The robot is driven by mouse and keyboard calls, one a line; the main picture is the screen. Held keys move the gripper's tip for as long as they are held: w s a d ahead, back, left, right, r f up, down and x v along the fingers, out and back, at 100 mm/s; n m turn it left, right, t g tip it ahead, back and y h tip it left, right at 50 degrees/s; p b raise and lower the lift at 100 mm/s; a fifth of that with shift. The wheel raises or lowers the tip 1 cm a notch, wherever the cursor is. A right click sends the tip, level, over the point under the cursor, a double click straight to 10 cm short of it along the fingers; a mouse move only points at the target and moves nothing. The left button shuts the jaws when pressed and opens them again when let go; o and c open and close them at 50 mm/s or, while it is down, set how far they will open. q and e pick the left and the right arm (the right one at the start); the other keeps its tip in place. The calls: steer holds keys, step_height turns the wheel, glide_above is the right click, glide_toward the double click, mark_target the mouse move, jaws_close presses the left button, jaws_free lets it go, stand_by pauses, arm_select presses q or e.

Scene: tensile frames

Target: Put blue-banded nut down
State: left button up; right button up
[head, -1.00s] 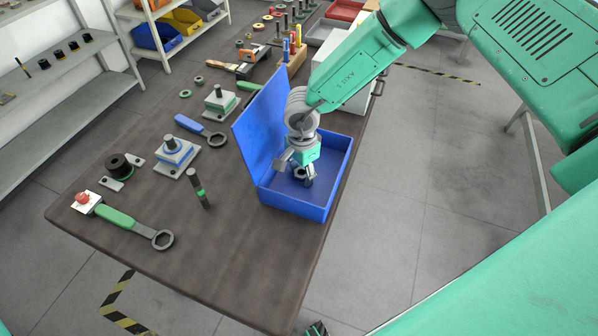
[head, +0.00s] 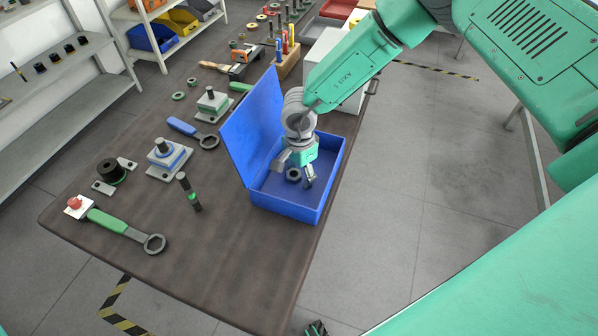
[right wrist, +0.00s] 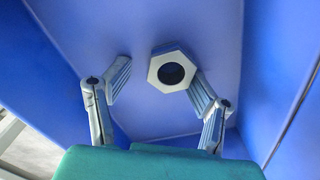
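The nut (head: 293,175) is a grey hexagonal ring with a dark hole, lying on the floor of the open blue box (head: 286,205). My right gripper (head: 296,171) reaches into the box from above. Its fingers are spread in the right wrist view (right wrist: 160,84). The nut lies just beyond the fingertips, nearer the right finger, possibly touching it. My left gripper cannot be made out.
The box's raised lid (head: 250,125) stands left of my right gripper. Left on the table are a post with a green band (head: 189,193), a green-handled wrench (head: 125,228), a blue-based fixture (head: 168,160) and a blue-handled wrench (head: 190,130). The front table area is clear.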

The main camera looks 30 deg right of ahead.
mark_target(301, 173)
steer(key=shift+d+r, duration=0.2)
steer(key=shift+r, duration=0.15)
step_height(301, 173, up, 12)
steer(key=shift+f, duration=0.1)
stand_by(0.4)
